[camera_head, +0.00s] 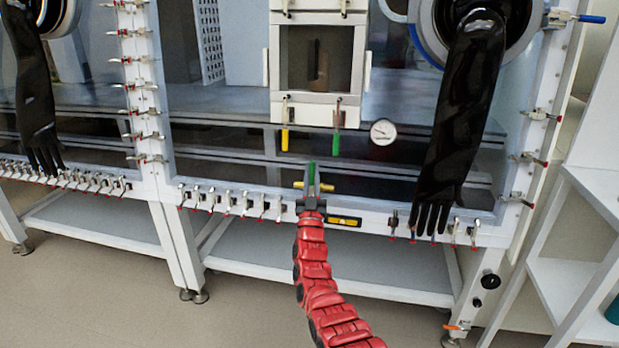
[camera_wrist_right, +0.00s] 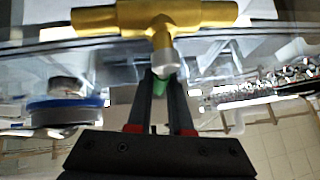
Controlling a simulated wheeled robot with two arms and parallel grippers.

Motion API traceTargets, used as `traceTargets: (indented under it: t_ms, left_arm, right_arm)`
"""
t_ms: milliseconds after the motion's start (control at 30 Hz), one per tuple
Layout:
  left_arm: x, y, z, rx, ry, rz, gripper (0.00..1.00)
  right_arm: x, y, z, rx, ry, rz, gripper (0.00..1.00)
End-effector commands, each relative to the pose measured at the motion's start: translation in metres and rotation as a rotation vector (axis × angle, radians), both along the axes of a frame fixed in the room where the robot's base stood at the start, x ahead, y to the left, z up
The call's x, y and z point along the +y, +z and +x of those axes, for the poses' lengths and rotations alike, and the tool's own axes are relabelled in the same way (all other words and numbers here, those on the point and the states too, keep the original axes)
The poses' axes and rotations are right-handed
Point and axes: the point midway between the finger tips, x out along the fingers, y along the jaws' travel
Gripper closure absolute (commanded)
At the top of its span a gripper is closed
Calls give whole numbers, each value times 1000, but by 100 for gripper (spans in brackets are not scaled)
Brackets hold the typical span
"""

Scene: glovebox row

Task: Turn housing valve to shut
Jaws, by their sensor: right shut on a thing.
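The brass valve body (camera_head: 327,187) sits on the glovebox front just above the lower frame rail. Its green lever (camera_head: 311,172) points up in the head view. My right gripper (camera_head: 312,188) reaches up to the valve from below and is shut on the lever. In the right wrist view the brass body (camera_wrist_right: 190,14) crosses the top as a tee with a silver-grey end. The green lever (camera_wrist_right: 160,88) shows between the fingers of my right gripper (camera_wrist_right: 160,95), which hide part of it. My left gripper is not in view.
A black glove (camera_head: 463,110) hangs close to the right of my right arm. A round gauge (camera_head: 383,132) and a small white chamber with a yellow handle (camera_head: 285,139) and a green handle (camera_head: 336,143) are above. Clamps line the lower rail. The floor in front is clear.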

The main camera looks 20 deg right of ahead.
Motion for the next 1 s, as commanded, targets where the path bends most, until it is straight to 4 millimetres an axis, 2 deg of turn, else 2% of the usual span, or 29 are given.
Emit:
traceTargets:
  t_ms: [500,533,700,1000]
  left_arm:
    - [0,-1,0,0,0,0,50]
    - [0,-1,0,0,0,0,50]
    - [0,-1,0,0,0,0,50]
    - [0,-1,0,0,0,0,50]
  right_arm:
    - [-1,0,0,-10,-2,18,100]
    - [-1,0,0,-10,-2,18,80]
    - [-1,0,0,-11,-2,18,52]
    - [-1,0,-1,-10,-2,16,52]
